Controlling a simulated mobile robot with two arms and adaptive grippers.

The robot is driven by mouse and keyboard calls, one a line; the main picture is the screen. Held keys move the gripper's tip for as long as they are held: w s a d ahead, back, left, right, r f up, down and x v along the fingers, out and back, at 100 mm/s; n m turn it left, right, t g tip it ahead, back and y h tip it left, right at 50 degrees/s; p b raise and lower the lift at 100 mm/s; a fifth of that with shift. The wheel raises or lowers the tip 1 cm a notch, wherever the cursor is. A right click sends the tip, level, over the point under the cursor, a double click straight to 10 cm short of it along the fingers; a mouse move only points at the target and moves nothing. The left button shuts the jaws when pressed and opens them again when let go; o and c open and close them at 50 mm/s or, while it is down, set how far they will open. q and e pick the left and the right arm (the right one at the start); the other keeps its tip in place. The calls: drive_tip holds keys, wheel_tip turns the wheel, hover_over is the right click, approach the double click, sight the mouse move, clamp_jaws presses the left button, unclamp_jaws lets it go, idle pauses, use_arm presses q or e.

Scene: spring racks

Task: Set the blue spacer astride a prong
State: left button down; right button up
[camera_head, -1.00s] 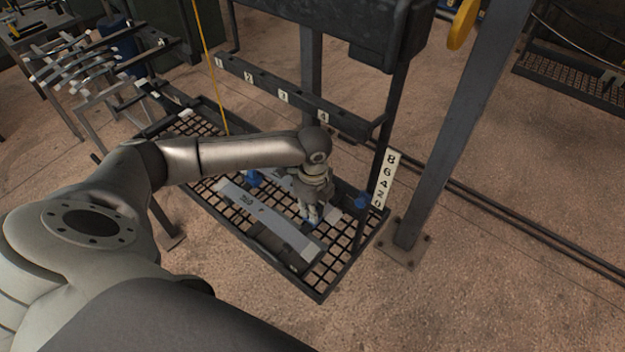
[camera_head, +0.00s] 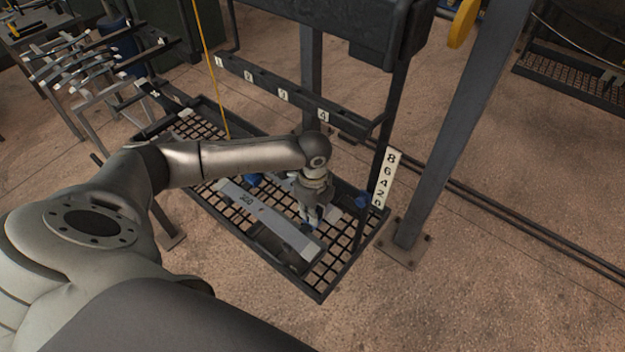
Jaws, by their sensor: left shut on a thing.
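My left gripper (camera_head: 312,214) points down over the mesh tray, near the right end of the grey bar marked 350. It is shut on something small. Another blue piece (camera_head: 253,180) lies behind the grey bar, partly covered by my arm. A dark rail with number tags 1 to 4 (camera_head: 284,97) crosses above the tray. I cannot make out clear prongs on it. My right gripper is not in view.
The mesh tray (camera_head: 326,274) has a raised dark rim. The grey bar (camera_head: 272,219) lies across it. A rack with several white-tipped arms (camera_head: 85,68) is at upper left.

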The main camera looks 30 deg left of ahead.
use_arm(q)
drive_tip(key=c, duration=1.4)
unclamp_jaws()
drive_tip(key=shift+o, duration=0.2)
